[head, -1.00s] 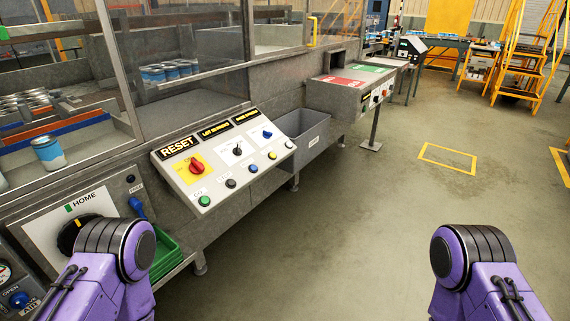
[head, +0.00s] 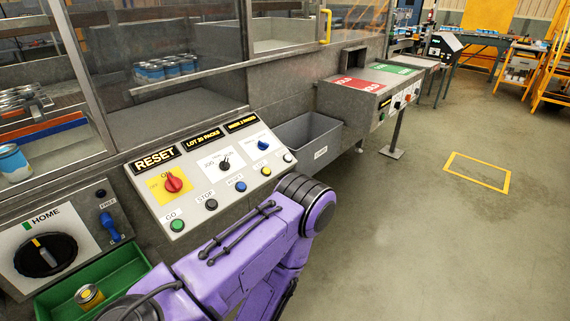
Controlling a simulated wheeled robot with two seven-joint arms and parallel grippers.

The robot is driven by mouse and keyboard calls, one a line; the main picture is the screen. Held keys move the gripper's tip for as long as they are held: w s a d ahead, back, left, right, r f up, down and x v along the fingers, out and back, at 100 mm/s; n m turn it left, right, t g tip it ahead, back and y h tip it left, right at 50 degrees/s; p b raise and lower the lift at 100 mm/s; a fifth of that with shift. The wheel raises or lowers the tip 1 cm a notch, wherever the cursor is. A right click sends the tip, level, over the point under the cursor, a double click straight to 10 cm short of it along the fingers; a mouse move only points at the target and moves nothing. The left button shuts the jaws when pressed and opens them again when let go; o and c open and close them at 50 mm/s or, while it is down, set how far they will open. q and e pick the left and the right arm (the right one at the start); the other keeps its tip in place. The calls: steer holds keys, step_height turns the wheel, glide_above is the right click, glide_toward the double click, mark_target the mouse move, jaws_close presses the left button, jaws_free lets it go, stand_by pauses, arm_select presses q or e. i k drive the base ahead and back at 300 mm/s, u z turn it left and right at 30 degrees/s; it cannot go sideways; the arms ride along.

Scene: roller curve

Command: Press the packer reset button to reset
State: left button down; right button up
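The sloped white control panel (head: 215,170) stands left of centre, with a black RESET sign at its upper left. Its front row holds a green GO button (head: 177,225), a black STOP button (head: 211,204), a blue button (head: 240,187) with a small label that seems to read RESET, a yellow button (head: 266,171) and a white one (head: 288,158). A red knob (head: 173,183) sits on a yellow plate above the row. My purple arm reaches in from the lower left, its bend just in front of the panel's right side. Neither gripper shows.
A green tray (head: 60,305) with a can (head: 89,296) sits at lower left, below a HOME dial (head: 45,254). A grey bin (head: 312,140) stands right of the panel. Beyond it is a counter with red and green plates.

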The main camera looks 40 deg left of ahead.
mark_target(241, 186)
steer(key=u, duration=0.1)
steer(key=i, duration=0.8)
steer(key=u, duration=0.8)
steer(key=i, duration=0.45)
steer(key=u, duration=0.5)
